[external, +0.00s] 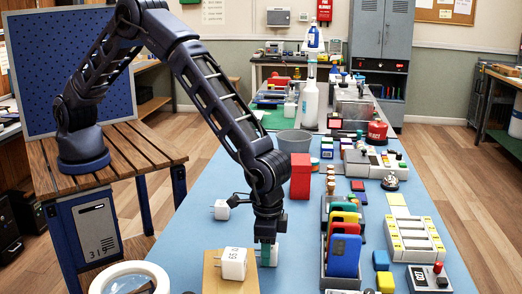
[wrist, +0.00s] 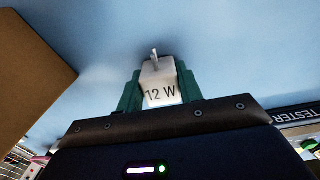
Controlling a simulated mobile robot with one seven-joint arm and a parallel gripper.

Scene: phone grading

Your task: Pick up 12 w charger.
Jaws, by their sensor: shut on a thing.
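The 12 W charger (wrist: 160,88) is a small white block with "12 W" printed on it and a metal prong at its far end. In the wrist view it sits between the green fingers of my gripper (wrist: 158,85), which are shut on it. In the external view my gripper (external: 267,254) points down over the blue table, and the charger (external: 275,255) is mostly hidden by the fingers. I cannot tell whether it touches the table.
A white 65 W charger (external: 233,264) stands on a tan board (external: 213,284) to the left. Another white charger (external: 221,210) lies behind it. A red box (external: 300,176) stands behind my gripper. A rack of colored phones (external: 343,252) is to the right.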

